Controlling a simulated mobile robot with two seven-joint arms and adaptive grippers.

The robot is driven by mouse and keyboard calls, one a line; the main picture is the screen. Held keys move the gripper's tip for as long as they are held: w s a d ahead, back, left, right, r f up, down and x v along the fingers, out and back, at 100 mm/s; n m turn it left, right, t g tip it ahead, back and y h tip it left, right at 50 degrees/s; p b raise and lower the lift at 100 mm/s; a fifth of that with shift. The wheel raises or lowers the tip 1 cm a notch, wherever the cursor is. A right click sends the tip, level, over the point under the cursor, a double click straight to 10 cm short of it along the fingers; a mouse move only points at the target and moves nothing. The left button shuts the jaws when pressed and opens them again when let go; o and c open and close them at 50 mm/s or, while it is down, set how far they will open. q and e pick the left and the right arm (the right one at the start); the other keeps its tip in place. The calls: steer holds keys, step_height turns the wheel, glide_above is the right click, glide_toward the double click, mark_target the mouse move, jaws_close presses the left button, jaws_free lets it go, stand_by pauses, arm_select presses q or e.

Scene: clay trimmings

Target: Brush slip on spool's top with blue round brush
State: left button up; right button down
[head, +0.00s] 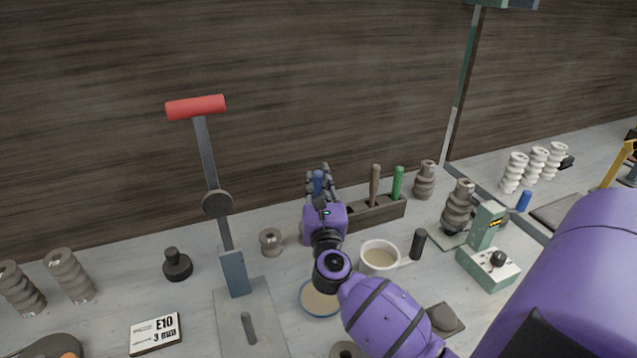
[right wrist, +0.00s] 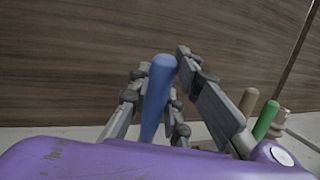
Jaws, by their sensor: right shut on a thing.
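My right gripper (head: 320,186) is shut on the upright blue handle of the blue round brush (head: 318,179). The blue handle (right wrist: 159,88) stands between the fingers in the right wrist view. The brush's lower end is hidden by the fingers and wrist, so I cannot tell whether it touches the rack. A small brown spool (head: 270,241) stands on the table left of the gripper. A white bowl of beige slip (head: 380,246) stands right of my right wrist. My left gripper is not in view.
A wooden rack (head: 375,215) holds a brown-handled brush (head: 375,187) and a green-handled brush (head: 397,184). A press with a red handle (head: 196,107) stands left of the spool. A blue-rimmed dish (head: 318,313) lies beneath my arm. Ribbed pieces and a green device (head: 487,226) stand right.

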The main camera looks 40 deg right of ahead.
steer(key=shift+w+a, duration=0.25)
steer(key=shift+a, duration=0.05)
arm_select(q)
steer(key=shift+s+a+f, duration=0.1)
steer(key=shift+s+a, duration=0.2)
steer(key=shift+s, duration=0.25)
arm_select(e)
steer(key=shift+w+a, duration=0.5)
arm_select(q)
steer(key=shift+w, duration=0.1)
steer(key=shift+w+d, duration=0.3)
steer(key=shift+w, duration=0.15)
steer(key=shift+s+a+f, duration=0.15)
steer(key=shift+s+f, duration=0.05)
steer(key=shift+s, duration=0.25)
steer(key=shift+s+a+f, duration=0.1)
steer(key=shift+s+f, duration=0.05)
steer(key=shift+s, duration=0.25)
arm_select(e)
steer(key=shift+f, duration=0.25)
